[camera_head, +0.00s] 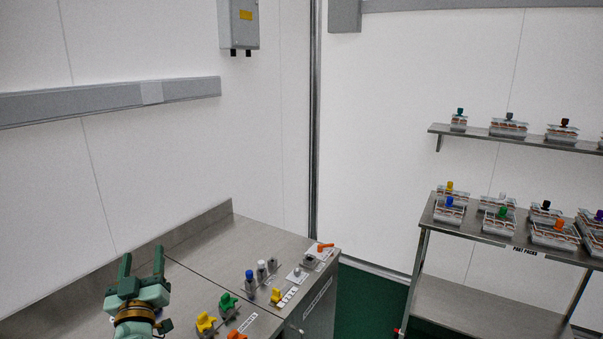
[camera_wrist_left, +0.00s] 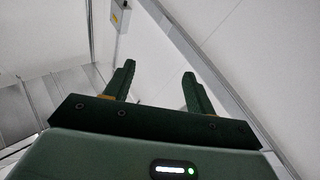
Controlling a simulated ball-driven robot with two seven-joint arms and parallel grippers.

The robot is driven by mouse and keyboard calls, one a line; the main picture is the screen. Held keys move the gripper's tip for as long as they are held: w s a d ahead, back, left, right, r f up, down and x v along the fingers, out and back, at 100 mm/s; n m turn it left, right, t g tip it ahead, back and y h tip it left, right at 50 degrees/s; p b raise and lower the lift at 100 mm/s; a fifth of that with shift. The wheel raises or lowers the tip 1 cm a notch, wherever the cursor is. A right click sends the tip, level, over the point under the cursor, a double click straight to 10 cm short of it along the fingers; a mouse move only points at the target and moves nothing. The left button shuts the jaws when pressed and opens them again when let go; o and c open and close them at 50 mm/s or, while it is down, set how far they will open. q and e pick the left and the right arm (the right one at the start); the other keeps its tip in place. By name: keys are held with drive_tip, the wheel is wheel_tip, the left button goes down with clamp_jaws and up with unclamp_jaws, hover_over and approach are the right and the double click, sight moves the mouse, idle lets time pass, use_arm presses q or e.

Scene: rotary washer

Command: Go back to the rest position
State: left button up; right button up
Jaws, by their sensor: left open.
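My left gripper (camera_head: 142,266) is at the lower left of the head view, raised in front of the steel counter, with its two green fingers pointing up and spread apart. In the left wrist view the same gripper (camera_wrist_left: 158,85) shows its fingers apart with nothing between them. My right gripper is in neither view.
A steel counter (camera_head: 185,289) holds yellow and green knobs (camera_head: 228,301), several small bottles and an orange-handled part. A steel rack (camera_head: 462,232) with packs stands at right, below a wall shelf (camera_head: 478,134). Green floor (camera_head: 362,300) lies between.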

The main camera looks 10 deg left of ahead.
use_arm(q)
drive_tip(key=s+d+f+m+g+h, duration=0.3)
drive_tip(key=s+d+f+m+h, duration=0.15)
drive_tip(key=d+f+m, duration=0.2)
drive_tip(key=s+d+f+m+g+h, duration=0.35)
drive_tip(key=d+f+m+h, duration=0.25)
drive_tip(key=d, duration=0.2)
drive_tip(key=s+a+f+m+g+y, duration=0.1)
drive_tip(key=s+f+g+y, duration=0.15)
drive_tip(key=s, duration=0.75)
drive_tip(key=s+a+f+m+g+y, duration=0.1)
drive_tip(key=s+a+f+g+y, duration=0.2)
drive_tip(key=s, duration=0.6)
drive_tip(key=s+d+f+g+h+b, duration=0.1)
drive_tip(key=d+f+g+b, duration=0.15)
drive_tip(key=f, duration=1.15)
drive_tip(key=s+d+f+g+h+b, duration=0.2)
drive_tip(key=d+f+b, duration=0.1)
drive_tip(key=f, duration=1.2)
drive_tip(key=s+f+n+g+h+b, duration=0.1)
drive_tip(key=s+f+n+g+b, duration=0.1)
drive_tip(key=s+f, duration=1.8)
wheel_tip(320, 180, down, 3)
drive_tip(key=n+b, duration=0.1)
drive_tip(key=b, duration=0.1)
drive_tip(key=shift+s+n+g+b, duration=0.3)
drive_tip(key=shift+n+g, duration=0.05)
